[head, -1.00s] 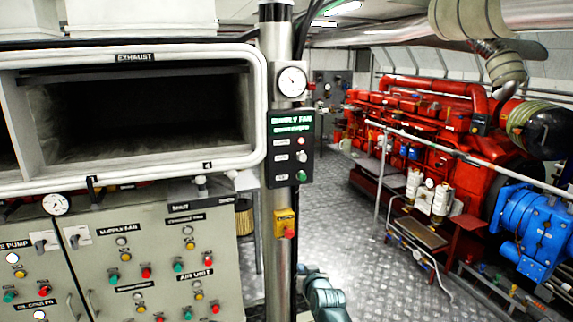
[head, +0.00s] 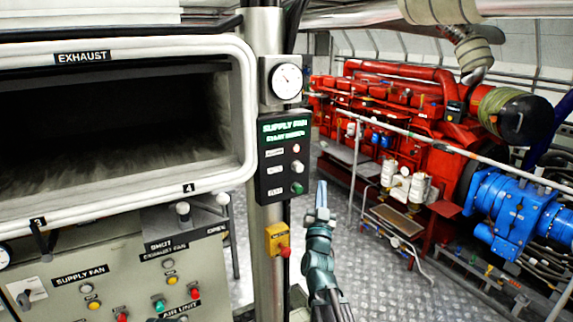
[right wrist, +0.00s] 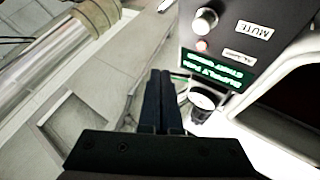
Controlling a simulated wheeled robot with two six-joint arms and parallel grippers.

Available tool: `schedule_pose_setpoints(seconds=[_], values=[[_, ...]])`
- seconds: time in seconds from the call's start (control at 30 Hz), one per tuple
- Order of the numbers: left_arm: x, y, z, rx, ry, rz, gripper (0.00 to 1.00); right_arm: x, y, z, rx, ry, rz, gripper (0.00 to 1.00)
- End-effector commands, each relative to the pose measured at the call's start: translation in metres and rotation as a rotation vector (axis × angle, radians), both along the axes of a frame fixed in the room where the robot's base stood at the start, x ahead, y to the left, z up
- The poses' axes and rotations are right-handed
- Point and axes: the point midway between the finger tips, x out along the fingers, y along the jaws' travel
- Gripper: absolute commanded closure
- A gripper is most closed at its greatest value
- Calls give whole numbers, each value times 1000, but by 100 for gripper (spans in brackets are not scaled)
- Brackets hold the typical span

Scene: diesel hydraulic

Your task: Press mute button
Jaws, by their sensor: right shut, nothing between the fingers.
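The mute button (head: 297,167) is a pale round knob in the middle row of the black supply fan panel (head: 270,178) on the grey post. In the right wrist view, upside down, the knob (right wrist: 204,20) shows beside its "MUTE" label (right wrist: 254,30). A small red light (right wrist: 202,45) sits between the knob and the green screen (right wrist: 212,68). My right gripper (head: 321,188) is shut and empty, pointing up, to the right of the panel and lower than the knob in the picture. Its closed fingers (right wrist: 161,80) also show in the right wrist view, apart from the knob. My left gripper is out of view.
A round gauge (head: 287,81) sits above the panel and a yellow box with a red button (head: 278,240) below it. The exhaust duct (head: 110,120) and control cabinet (head: 110,285) stand left. A red engine (head: 400,110) is at right. Patterned floor (head: 335,165) lies between.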

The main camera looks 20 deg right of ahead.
Motion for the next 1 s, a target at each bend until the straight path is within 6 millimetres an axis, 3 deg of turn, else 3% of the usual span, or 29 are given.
schedule_pose_setpoints(seconds=[0.47, 1.0], values=[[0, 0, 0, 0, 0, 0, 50, 4, -1, 1, 0, -6, -4, 100], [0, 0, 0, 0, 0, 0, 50, 70, 3, 1, -1, -5, -5, 100]])
